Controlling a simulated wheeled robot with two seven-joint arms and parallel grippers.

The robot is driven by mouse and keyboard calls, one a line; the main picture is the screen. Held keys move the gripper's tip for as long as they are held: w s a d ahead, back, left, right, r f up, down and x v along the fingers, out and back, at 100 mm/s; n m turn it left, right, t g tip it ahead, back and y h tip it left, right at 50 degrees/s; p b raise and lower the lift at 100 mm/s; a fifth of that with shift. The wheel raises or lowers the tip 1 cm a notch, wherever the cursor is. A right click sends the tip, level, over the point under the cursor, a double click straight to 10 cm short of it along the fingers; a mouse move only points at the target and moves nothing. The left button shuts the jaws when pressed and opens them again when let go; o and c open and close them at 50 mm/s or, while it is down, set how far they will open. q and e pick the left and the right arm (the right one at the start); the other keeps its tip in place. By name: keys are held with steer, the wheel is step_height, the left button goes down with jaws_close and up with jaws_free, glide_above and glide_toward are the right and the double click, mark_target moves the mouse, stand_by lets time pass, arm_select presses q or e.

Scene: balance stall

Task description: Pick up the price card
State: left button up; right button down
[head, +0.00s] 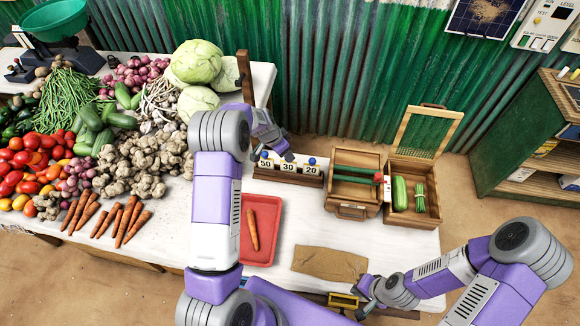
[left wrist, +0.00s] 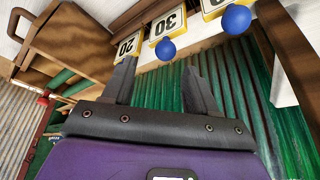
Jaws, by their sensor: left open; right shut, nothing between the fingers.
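Three white price cards with yellow edges stand in a row in a wooden rack (head: 288,177): the 50 card (head: 265,164), the 30 card (head: 288,167) and the 20 card (head: 310,170). Blue balls show by the row. In the left wrist view the 20 card (left wrist: 128,45) and the 30 card (left wrist: 168,22) appear upside down, with a third card cut off at the top. My left gripper (left wrist: 160,72) is open and empty, its fingers pointing toward the cards without holding one; in the head view it is just behind the rack. My right gripper (head: 362,300) is shut and empty near the front edge.
A wooden box (head: 352,211) and an open-lidded crate (head: 412,217) with a cucumber stand right of the rack. A red tray (head: 272,212) holding a carrot and a brown cloth (head: 330,263) lie in front. Vegetables fill the left. A green corrugated wall (head: 340,70) stands behind.

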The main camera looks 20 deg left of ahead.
mark_target(288, 165)
arm_select(q)
steer(key=shift+a+x, duration=0.15)
steer(key=shift+x, duration=1.35)
steer(key=shift+a+x, duration=0.15)
steer(key=shift+x, duration=1.35)
steer(key=shift+w, duration=0.15)
jaws_close()
